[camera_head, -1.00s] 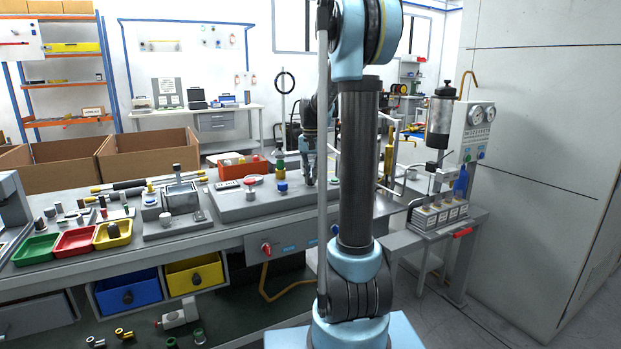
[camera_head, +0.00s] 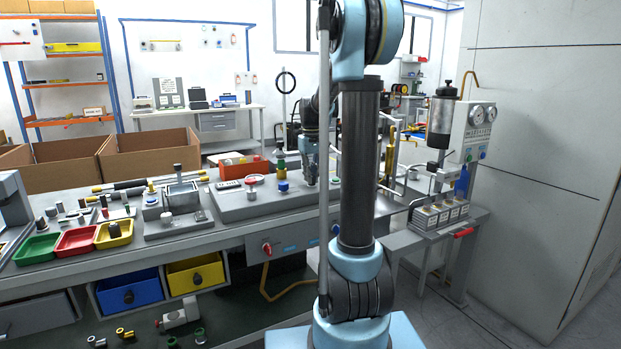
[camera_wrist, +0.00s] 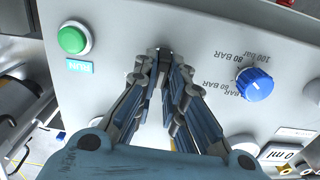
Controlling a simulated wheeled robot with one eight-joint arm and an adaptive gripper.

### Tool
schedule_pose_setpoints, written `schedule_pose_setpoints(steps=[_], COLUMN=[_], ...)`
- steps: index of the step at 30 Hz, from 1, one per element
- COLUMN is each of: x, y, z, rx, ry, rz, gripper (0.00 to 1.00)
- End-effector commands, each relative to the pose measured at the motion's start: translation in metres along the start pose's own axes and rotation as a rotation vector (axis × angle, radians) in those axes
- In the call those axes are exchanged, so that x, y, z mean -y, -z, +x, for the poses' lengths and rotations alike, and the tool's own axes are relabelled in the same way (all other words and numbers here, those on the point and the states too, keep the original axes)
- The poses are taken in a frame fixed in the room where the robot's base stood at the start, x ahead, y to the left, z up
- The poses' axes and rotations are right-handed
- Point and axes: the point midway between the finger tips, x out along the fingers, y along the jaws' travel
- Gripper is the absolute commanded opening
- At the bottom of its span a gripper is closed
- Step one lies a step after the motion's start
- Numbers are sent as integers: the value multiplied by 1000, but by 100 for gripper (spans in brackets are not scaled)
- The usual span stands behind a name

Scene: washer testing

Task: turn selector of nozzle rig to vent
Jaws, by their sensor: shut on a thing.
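My gripper (camera_head: 310,178) points down at the right part of a grey console (camera_head: 228,204) on the bench, partly beside my own arm. In the wrist view its fingers (camera_wrist: 163,58) are closed together at a pale panel (camera_wrist: 120,25). They are shut on a small part that they almost wholly hide, likely the selector. Its pointer and any vent label cannot be made out. A green round button (camera_wrist: 73,38) with a cyan label is left of the fingers. A blue knob (camera_wrist: 254,84) with bar markings is right of them.
On the console stand a red-topped knob (camera_head: 250,184) and a blue-topped knob (camera_head: 283,186), left of my gripper. An orange-red bin (camera_head: 243,167) is behind. A rack of blocks (camera_head: 438,214) stands on a side table at right.

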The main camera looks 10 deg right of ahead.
Motion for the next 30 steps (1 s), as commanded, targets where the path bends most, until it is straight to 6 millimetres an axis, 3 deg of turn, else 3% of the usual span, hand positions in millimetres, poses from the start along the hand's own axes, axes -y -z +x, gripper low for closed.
schedule_pose_setpoints(steps=[18,19,21,30], x=[0,0,0,0], y=[1,1,1,0], z=[-1,-1,0,0], rx=[-1,-1,-1,0], ry=[-1,-1,-1,-1], rz=[-44,-43,-43,-43], gripper=[0,18,31,31])
